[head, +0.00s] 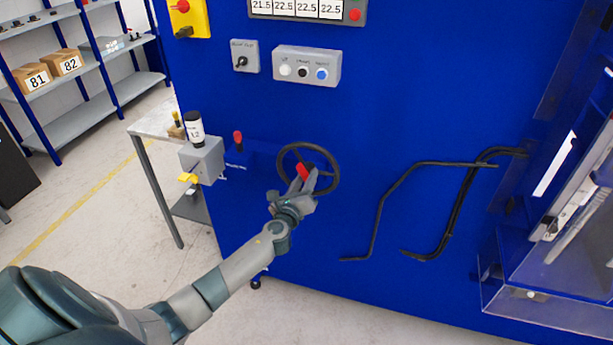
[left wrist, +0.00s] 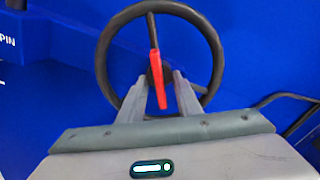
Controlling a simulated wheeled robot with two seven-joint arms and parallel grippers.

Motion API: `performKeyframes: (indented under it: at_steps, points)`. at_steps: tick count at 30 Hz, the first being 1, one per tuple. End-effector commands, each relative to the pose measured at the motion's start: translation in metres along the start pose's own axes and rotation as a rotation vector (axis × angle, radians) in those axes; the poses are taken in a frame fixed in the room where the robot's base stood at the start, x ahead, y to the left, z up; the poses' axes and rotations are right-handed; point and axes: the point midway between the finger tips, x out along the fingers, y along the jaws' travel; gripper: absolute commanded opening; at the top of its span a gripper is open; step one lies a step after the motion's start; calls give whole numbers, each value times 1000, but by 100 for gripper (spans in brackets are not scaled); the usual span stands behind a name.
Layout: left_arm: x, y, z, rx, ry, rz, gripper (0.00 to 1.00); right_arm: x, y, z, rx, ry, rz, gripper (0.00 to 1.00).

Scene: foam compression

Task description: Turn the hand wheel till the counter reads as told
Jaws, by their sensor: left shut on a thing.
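The black hand wheel (head: 281,160) is on the blue machine's front; it also shows in the left wrist view (left wrist: 104,60). A red piece (head: 303,171) at its middle stands out towards me; in the left wrist view the red piece (left wrist: 158,75) runs down between the fingers. My left gripper (head: 307,180) is at the wheel's lower middle, shut on the red piece, with a grey finger on each side. A row of number windows (head: 297,9) at the top reads 21.5, 22.5, 22.5, 22.5; I cannot tell whether this is the counter. My right gripper is out of view.
Left of the wheel are a red knob (head: 238,137) and a grey box (head: 208,160) with a yellow lever. A button panel (head: 307,66) is above. Bent black bars (head: 378,205) stand out at right. A clear-walled enclosure (head: 550,300) is at lower right.

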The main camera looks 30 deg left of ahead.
Motion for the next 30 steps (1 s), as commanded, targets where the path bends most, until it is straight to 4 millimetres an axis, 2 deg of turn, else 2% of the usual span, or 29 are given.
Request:
performKeyframes:
  at_steps: [6,15,30]
  points:
    - [0,1,1,201,2,1,0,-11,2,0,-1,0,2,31]
    - [0,3,1,410,2,0,0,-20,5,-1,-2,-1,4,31]
    - [0,5,0,498,2,1,0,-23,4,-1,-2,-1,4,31]
